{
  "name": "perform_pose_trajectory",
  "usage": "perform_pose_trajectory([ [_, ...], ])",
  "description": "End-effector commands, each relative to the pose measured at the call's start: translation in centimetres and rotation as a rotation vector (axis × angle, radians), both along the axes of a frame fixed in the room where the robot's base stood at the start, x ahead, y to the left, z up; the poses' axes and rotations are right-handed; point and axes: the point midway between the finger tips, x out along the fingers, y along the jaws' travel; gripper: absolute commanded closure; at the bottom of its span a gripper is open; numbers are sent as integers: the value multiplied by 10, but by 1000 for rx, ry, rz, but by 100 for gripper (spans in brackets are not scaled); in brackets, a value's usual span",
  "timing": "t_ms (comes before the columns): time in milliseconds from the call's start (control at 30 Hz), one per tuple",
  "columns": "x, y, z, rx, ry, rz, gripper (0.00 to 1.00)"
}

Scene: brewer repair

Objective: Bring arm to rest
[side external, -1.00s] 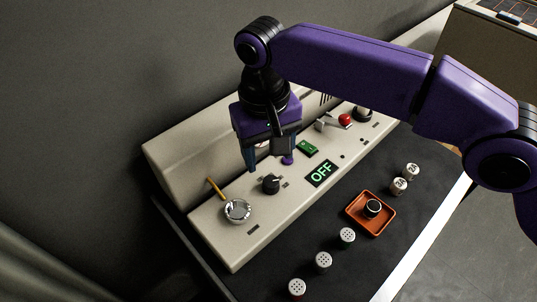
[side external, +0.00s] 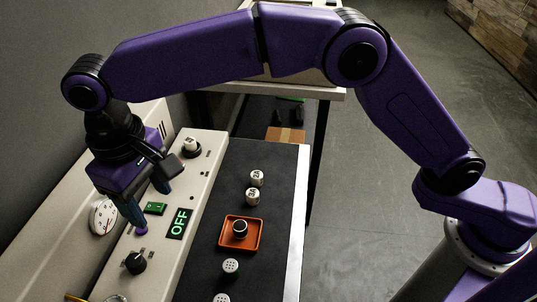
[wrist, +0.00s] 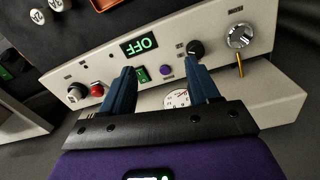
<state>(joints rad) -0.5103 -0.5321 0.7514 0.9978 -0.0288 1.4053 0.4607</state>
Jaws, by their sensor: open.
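My gripper (side external: 149,207) is open and empty, pointing down over the beige brewer panel (side external: 203,160). In the wrist view its two blue fingers (wrist: 160,72) are spread apart, with a purple button (wrist: 166,70) seen between the tips. A green switch (wrist: 142,74) is near the left finger and a black knob (wrist: 196,48) is just beyond the right one. The display (side external: 179,223) reads OFF in green. A round white gauge (side external: 103,217) is on the panel's back part. Whether the fingertips touch the panel cannot be told.
An orange tray (side external: 224,244) holding a black knob (side external: 240,229) lies on the dark mat (side external: 275,190). Two white marked cylinders (side external: 256,178) and perforated-top shakers (side external: 230,267) stand near it. A red button (wrist: 97,90) and silver knob (wrist: 240,36) are on the panel.

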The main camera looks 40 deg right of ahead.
Motion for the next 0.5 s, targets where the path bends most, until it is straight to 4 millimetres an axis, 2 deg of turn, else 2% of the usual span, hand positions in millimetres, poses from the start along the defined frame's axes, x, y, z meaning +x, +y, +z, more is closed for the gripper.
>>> perform_pose_trajectory([
  [33,-1,-18,7,3,0,19,40],
  [267,-21,-95,22,14,3,125,40],
  [500,-57,-187,26,24,5,236,40],
])
